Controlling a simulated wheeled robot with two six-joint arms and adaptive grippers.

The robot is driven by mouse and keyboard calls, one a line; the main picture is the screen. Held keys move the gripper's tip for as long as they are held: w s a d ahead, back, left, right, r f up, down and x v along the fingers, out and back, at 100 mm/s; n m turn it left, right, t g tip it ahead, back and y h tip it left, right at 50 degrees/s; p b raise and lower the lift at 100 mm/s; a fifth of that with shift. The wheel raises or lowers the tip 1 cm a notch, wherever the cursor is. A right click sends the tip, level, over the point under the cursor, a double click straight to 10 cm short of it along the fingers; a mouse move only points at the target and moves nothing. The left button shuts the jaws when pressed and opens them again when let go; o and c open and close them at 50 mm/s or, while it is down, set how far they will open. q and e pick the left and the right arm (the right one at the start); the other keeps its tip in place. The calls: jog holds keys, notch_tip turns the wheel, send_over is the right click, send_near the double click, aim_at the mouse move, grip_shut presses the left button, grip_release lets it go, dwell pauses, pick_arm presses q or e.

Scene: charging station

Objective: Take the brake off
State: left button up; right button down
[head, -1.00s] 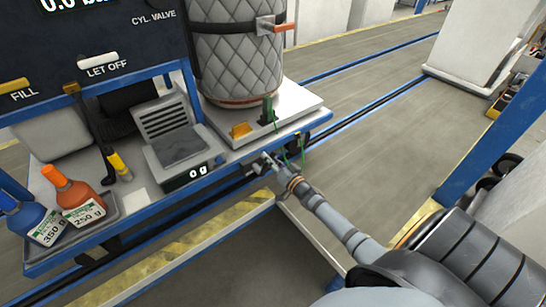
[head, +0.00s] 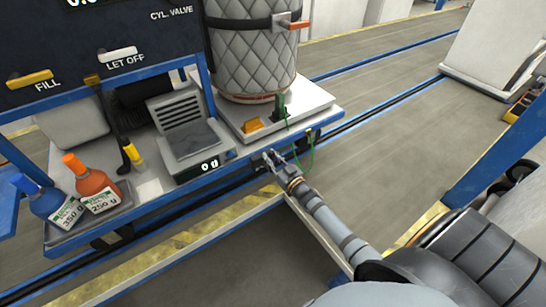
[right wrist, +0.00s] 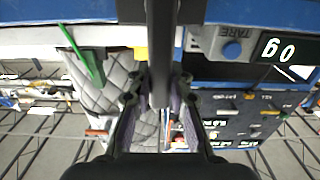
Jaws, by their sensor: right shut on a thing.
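My right gripper (head: 272,160) is at the front edge of the blue-framed cart (head: 240,160), just below the white platform. In the right wrist view, a dark bar, which looks like the brake lever (right wrist: 162,45), runs down from the top between the fingers of the right gripper (right wrist: 157,100). The fingers are shut on this bar. In the head view, the gripper itself hides the lever, so its angle is unclear there. My left gripper is in neither view.
A quilted cylinder (head: 255,65) stands on the white platform (head: 315,98), with a green clamp and wire (head: 283,106) near its base. A scale (head: 190,140) and blue and orange bottles (head: 92,180) are on the cart. The floor (head: 390,130) to the right is open.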

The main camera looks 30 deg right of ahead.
jog(key=shift+f, duration=0.1)
dwell(0.3)
jog(key=c, duration=1.2)
grip_release()
jog(key=s, duration=1.2)
jog(key=shift+d, duration=0.45)
